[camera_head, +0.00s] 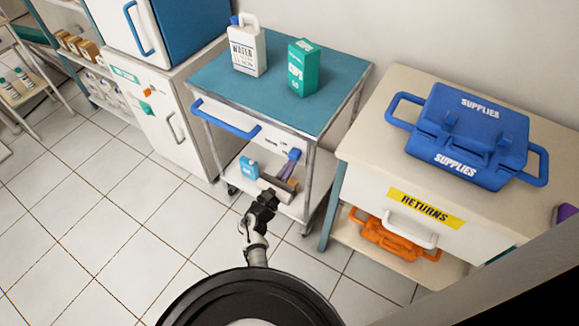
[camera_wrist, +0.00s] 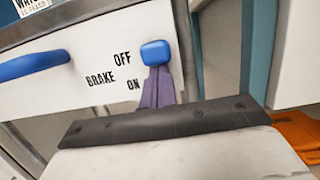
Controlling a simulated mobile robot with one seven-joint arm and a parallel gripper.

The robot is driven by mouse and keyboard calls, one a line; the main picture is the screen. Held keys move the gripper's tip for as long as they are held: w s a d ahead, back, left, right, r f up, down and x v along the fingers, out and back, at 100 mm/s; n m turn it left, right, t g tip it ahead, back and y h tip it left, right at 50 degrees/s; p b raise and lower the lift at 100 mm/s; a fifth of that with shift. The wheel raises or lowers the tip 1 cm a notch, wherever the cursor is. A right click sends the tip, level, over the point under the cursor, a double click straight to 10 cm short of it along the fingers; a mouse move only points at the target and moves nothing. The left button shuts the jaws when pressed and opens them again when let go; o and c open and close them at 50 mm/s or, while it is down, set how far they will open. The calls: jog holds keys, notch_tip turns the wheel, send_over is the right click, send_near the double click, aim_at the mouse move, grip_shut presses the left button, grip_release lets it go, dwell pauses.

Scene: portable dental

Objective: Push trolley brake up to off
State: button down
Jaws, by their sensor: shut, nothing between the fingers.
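The trolley (camera_head: 330,95) has a white front panel printed with BRAKE, OFF and ON. The brake's blue knob (camera_wrist: 155,53) sits at the right of the panel, about level with the upper word OFF, above ON. It also shows in the head view (camera_head: 294,154). My gripper (camera_wrist: 157,70) is shut and empty, its purple fingers pointing up at the knob from below. It also shows in the head view (camera_head: 292,162). The fingertips meet the knob's lower edge in the picture; I cannot tell whether they touch it. Any lever slot behind the fingers is hidden.
The trolley's blue handle (camera_head: 225,119) lies left of the brake. A water jug (camera_head: 246,50) and a green box (camera_head: 301,68) stand on the top. A blue carton (camera_head: 249,167) sits on the lower shelf. A beige supplies cabinet (camera_head: 362,150) stands close on the right. Floor at left is clear.

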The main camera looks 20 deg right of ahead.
jog(key=shift+r, duration=0.1)
notch_tip(320, 180, down, 5)
jog(key=b, duration=0.5)
jog(key=v, duration=1)
jog(key=shift+r+b, duration=0.35)
jog(key=shift+b, duration=0.05)
